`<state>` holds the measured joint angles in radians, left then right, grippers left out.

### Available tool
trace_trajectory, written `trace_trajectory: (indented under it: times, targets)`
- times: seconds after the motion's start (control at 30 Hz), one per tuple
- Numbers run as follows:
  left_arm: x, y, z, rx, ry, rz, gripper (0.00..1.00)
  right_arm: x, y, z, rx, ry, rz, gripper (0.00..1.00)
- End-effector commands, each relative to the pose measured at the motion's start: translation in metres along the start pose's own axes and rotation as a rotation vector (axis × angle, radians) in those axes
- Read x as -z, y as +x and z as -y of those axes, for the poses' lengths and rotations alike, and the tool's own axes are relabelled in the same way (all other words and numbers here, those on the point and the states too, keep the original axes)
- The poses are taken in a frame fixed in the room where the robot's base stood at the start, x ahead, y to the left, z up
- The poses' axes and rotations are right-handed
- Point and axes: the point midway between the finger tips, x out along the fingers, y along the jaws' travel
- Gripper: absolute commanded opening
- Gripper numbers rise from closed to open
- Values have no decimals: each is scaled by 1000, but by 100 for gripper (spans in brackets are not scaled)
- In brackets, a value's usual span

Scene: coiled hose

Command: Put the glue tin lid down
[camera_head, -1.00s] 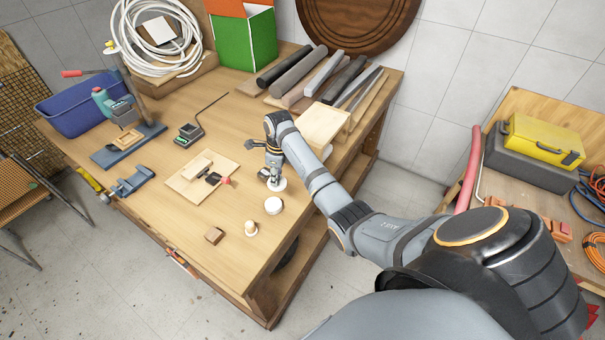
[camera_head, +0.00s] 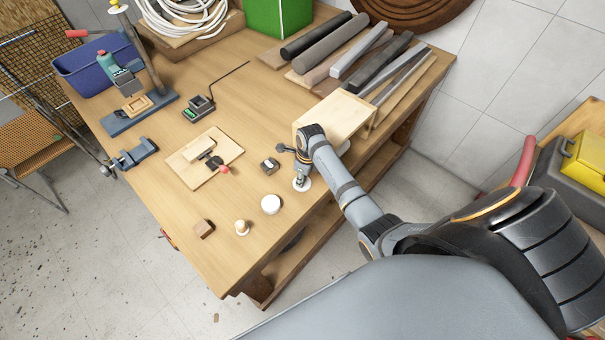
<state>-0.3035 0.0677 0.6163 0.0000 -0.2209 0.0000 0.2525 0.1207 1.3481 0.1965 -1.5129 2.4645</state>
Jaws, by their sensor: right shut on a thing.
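The glue tin lid (camera_head: 305,185) appears as a small white disc under my right gripper (camera_head: 300,175). My right gripper points down and is shut on it, near the bench's right edge. I cannot tell whether the lid touches the bench top. A round white tin (camera_head: 271,204), probably the glue tin, stands on the bench just left of and nearer than the lid. The gripper's fingers are small and partly hide the lid. My left gripper is not in view.
The wooden bench (camera_head: 225,105) holds a small grey block (camera_head: 270,165), a wooden knob (camera_head: 242,227), a wooden cube (camera_head: 204,228) and a board with a clamp (camera_head: 205,158). A pale wooden box (camera_head: 335,118) stands behind my gripper.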

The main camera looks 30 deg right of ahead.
Motion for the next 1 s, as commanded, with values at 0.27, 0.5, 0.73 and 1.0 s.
trace_trajectory:
  times: [0.27, 0.5, 0.73, 1.0]
  targets:
    - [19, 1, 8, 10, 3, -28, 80, 3, 4, -2, -4, 0, -7, 41]
    - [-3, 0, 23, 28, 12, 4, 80, 3, 3, -1, -3, 0, -6, 41]
    - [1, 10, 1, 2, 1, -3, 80, 2, -25, 0, 1, -1, -3, 41]
    - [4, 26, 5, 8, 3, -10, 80, 2, -89, 0, 1, -1, -3, 41]
